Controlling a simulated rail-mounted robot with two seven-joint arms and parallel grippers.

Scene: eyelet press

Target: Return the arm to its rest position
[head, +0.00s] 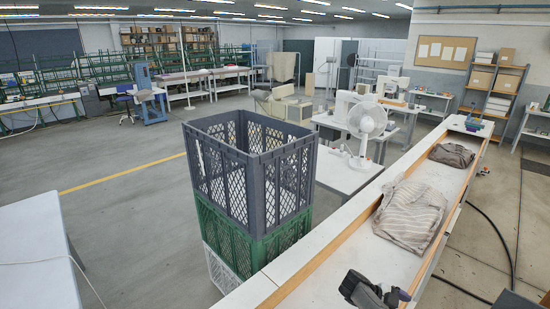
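A dark grey and black gripper (368,291) shows at the bottom edge, over the near end of the long white bench; I take it to be my right one. Its arm is cut off by the frame, and I cannot tell whether its fingers are open or shut. My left gripper is not in view. A beige striped cloth (409,213) lies crumpled on the bench, beyond the gripper and apart from it. A smaller grey-brown cloth (452,154) lies farther along the bench.
The long white bench (335,254) has wooden edging. Stacked crates, the top one grey (249,160) and one below green (229,240), stand left of it. A white fan (366,125) stands on a table behind. A white table (35,255) is at left; open floor lies between.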

